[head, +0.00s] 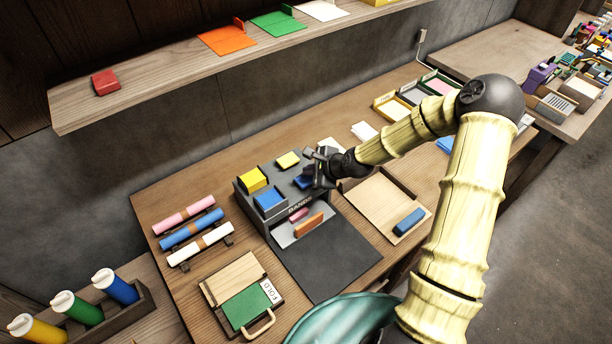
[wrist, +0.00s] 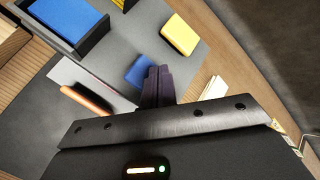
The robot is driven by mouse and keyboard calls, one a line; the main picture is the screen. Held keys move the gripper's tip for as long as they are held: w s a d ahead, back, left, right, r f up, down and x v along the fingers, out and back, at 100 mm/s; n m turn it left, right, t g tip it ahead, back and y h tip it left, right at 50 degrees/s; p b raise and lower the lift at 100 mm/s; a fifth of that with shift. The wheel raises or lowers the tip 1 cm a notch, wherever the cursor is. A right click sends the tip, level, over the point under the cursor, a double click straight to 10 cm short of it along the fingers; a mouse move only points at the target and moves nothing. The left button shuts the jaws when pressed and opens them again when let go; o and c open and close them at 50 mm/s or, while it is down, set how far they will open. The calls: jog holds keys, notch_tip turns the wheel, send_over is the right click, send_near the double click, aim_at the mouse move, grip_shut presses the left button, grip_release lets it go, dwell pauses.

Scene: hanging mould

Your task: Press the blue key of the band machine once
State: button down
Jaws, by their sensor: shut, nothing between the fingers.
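My gripper (head: 314,178) is shut and empty over the blue key's side of the machine, partly covering that key. In the wrist view, the closed fingertips (wrist: 157,74) overlap the right part of the blue key (wrist: 139,72). The yellow key (wrist: 180,35) is clear of them. I cannot tell whether the fingertips touch the blue key.
Bins with a yellow block (head: 252,180) and a blue block (head: 270,200) occupy the machine's left side. An orange band (head: 308,225) sits at its front above a dark mat (head: 325,262). A wooden tray (head: 375,197) stands to the right; a shelf (head: 160,85) overhangs behind.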

aim_at(311, 182)
notch_tip(311, 182, up, 5)
jog(key=p, duration=0.4)
dwell(0.4)
dwell(0.7)
jog(key=shift+s+d+n, duration=0.15)
jog(key=shift+s+n, duration=0.3)
jog(key=shift+n, duration=0.05)
jog(key=s+d+r+n+g+h, duration=0.1)
jog(key=s+d+r+n+h, duration=0.1)
jog(key=s, duration=0.5)
jog(key=s+d+r+n+g+h, duration=0.1)
jog(key=s+d+r+n+h, duration=0.1)
jog(key=s+d+r+n, duration=0.3)
jog(key=s+d+r+n+g+h, duration=0.1)
jog(key=s+d+r+n+h, duration=0.1)
jog(key=s+r+n, duration=0.4)
jog(key=s+d+n, duration=0.1)
jog(key=s+n, duration=0.2)
jog(key=s, duration=0.1)
jog(key=shift+s+d+n+g+h, duration=0.2)
jog(key=shift+d+n+g+h, duration=0.1)
jog(key=shift+n+g, duration=0.1)
